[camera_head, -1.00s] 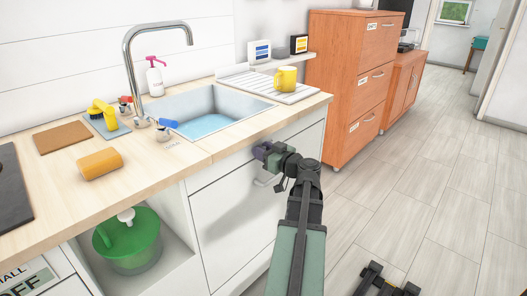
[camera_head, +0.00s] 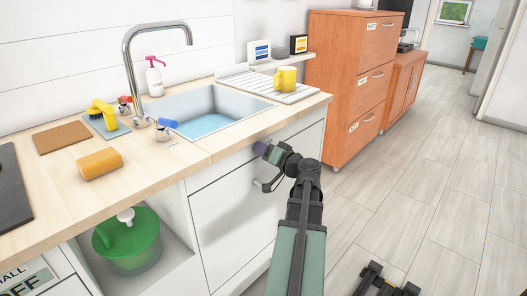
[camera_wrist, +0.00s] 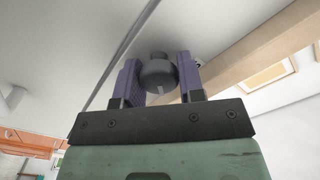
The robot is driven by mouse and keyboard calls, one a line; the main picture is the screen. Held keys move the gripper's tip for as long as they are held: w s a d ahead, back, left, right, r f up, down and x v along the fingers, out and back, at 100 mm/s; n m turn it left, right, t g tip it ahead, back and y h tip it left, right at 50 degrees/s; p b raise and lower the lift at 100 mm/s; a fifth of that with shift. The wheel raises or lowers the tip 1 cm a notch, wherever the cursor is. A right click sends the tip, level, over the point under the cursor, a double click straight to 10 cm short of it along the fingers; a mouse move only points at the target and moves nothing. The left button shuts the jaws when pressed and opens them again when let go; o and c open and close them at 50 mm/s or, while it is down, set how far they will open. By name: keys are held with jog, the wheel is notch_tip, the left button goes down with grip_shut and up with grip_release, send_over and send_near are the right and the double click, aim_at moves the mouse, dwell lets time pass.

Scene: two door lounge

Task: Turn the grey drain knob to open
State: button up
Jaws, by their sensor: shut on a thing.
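The grey drain knob (camera_wrist: 158,72) shows in the wrist view, a dark round knob on the white cabinet front under the worktop. It has a small pale mark on its lower edge. My gripper (camera_wrist: 158,66) has one purple finger on each side of the knob and is shut on it. In the head view my gripper (camera_head: 259,148) is at the cabinet front just below the worktop edge, and it hides the knob. The sink (camera_head: 212,113) above holds blue water.
The worktop (camera_head: 150,180) overhangs the cabinet close above my gripper. A yellow mug (camera_head: 286,78) stands on the white drainer. A green bucket (camera_head: 130,245) is in the open bay at lower left. A wooden cabinet (camera_head: 345,80) stands to the right. The floor at right is mostly clear.

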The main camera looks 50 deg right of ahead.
jog(key=m, duration=0.4)
jog(key=shift+f+m, duration=0.1)
jog(key=shift+m, duration=0.2)
jog(key=shift+f+m, duration=0.1)
jog(key=shift+m, duration=2.5)
jog(key=o, duration=0.9)
jog(key=shift+s, duration=0.15)
jog(key=s, duration=0.7)
jog(key=s+a, duration=0.1)
jog(key=s, duration=0.2)
jog(key=shift+s+a, duration=0.1)
jog(key=shift+s, duration=0.2)
